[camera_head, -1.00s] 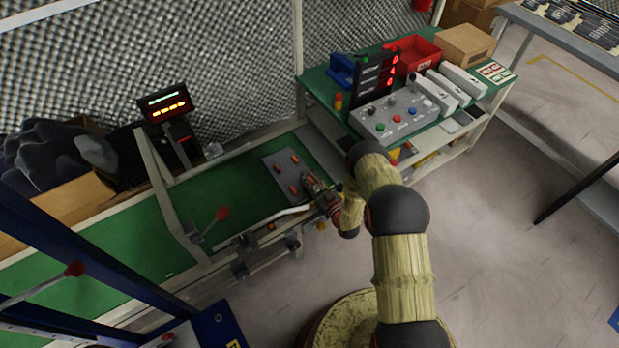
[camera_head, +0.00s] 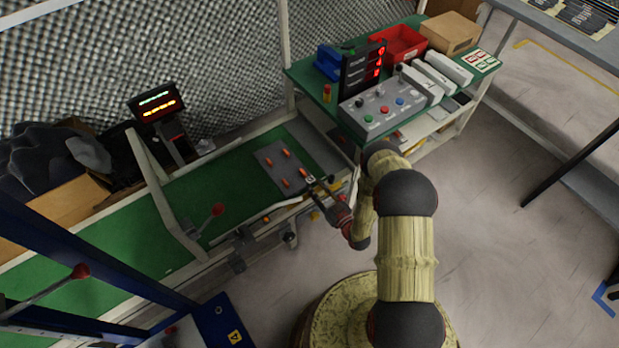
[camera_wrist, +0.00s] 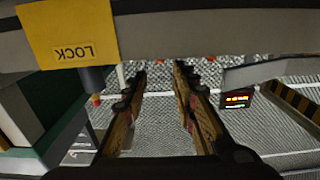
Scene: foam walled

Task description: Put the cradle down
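No part is labelled as the cradle; a grey plate (camera_head: 272,157) with several orange pegs lies on the green bench strip and may be it. My gripper (camera_head: 315,181) is at the plate's right front corner, low over the bench edge. In the head view I cannot tell whether it touches the plate. In the wrist view my gripper (camera_wrist: 160,72) has its two fingers apart, with nothing between them. A grey bar with a yellow LOCK label (camera_wrist: 68,32) crosses the top of that view, close to the camera. The plate is not clearly seen there.
A red-knobbed lever (camera_head: 216,209) and a pale frame (camera_head: 160,190) stand left of the plate. A green side table (camera_head: 309,84) with a button box (camera_head: 372,118) and red bin (camera_head: 398,46) is behind my arm.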

